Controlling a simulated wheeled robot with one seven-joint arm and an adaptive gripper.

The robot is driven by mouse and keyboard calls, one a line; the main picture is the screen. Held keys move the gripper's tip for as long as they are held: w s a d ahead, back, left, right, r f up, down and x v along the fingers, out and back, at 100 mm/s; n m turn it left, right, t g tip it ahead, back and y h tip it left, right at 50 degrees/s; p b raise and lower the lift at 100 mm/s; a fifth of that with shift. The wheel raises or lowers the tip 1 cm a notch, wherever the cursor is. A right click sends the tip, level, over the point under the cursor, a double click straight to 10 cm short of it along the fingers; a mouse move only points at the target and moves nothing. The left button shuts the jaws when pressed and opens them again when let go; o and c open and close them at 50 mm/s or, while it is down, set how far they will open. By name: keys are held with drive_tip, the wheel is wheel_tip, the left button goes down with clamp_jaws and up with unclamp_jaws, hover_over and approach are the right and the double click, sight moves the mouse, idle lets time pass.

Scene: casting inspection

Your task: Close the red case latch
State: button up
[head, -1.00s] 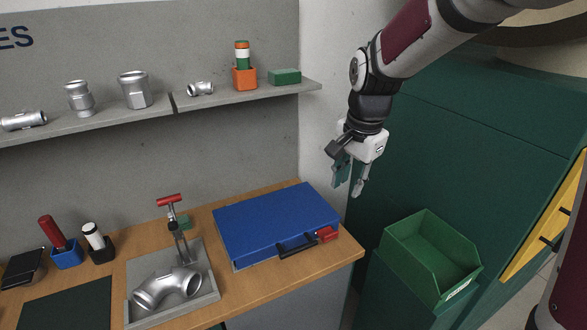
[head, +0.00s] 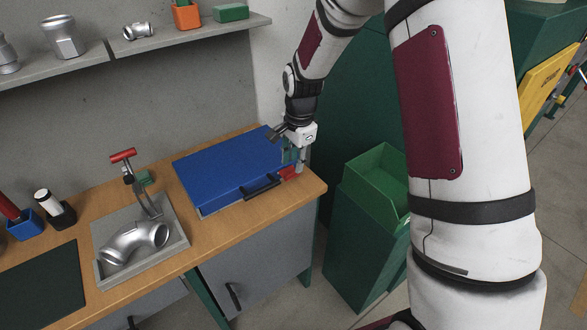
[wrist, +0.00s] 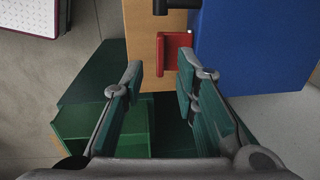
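The blue case (head: 225,165) lies closed-lidded on the wooden bench, with a black handle on its front side. The red latch (head: 287,173) is at the front right of the case, partly hidden by my gripper (head: 296,160) in the head view. In the wrist view the red latch (wrist: 174,53) sticks out from the side of the blue case (wrist: 255,45), over the wood. My gripper (wrist: 160,75) is open and empty there. Its fingertips are close to the latch, which appears just beyond the gap between them; I cannot tell whether they touch it.
A green bin (head: 375,185) stands right of the bench (head: 215,232). A shelf (head: 165,42) hangs above the bench.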

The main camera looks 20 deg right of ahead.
sight(293, 172)
drive_tip(key=shift+w+a+f, duration=0.1)
drive_tip(key=shift+w+f, duration=0.05)
drive_tip(key=shift+f, duration=0.85)
drive_tip(key=shift+w+f, duration=0.1)
drive_tip(key=shift+f, duration=0.9)
drive_tip(key=shift+c, duration=0.4)
clamp_jaws()
